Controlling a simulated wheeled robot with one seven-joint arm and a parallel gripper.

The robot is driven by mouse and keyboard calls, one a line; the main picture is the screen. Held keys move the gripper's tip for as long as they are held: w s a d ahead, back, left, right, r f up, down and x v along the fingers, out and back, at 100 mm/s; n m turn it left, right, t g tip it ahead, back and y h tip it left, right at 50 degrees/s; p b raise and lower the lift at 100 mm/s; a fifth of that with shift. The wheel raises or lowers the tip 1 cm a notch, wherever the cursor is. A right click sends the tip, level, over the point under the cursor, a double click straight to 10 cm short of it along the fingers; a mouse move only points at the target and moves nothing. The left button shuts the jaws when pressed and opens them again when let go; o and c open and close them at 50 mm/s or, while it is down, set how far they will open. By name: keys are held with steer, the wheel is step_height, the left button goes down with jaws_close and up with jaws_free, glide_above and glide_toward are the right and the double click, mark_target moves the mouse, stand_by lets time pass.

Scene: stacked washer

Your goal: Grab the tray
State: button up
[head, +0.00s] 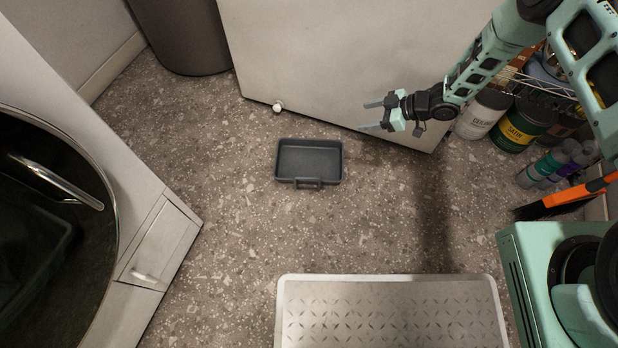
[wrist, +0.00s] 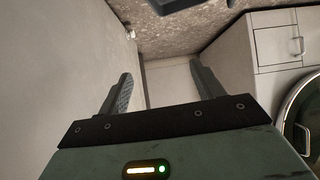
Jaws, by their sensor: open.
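The tray (head: 309,161) is a small dark grey rectangular tray with raised walls and a handle on its near side. It lies flat on the speckled floor in the middle of the head view. Part of a dark object, likely the tray (wrist: 172,5), shows at the top edge of the wrist view. My gripper (head: 372,116) is up and to the right of the tray in the head view, apart from it. Its two fingers are spread with nothing between them, as the wrist view (wrist: 160,90) also shows.
A white panel (head: 340,60) stands behind the tray. A washer with a round dark door (head: 50,230) is at left. A metal step plate (head: 390,315) lies in front. Paint cans (head: 520,128), bottles and an orange-handled brush (head: 570,195) are at right. Floor around the tray is clear.

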steer(key=s+d+f+n+g+y+b, duration=0.25)
steer(key=s+f+b, duration=0.55)
steer(key=f, duration=0.9)
steer(key=shift+m+g+y, duration=0.25)
steer(key=shift+m+g, duration=0.1)
steer(key=s+x, duration=0.1)
steer(key=x, duration=0.2)
steer(key=s+b+x, duration=0.1)
steer(key=x, duration=0.3)
steer(key=b+x, duration=0.1)
steer(key=x, duration=0.3)
steer(key=shift+s+a+f, duration=0.1)
steer(key=shift+s+f, duration=0.1)
steer(key=shift+s, duration=0.2)
steer(key=b+x, duration=0.3)
steer(key=x, duration=0.2)
steer(key=shift+a+r+b, duration=0.1)
steer(key=shift+a+b, duration=0.05)
steer(key=shift+b, duration=0.25)
steer(key=shift+a, duration=0.35)
steer(key=shift+c, duration=0.4)
steer(key=shift+w, duration=0.1)
steer(key=c, duration=1)
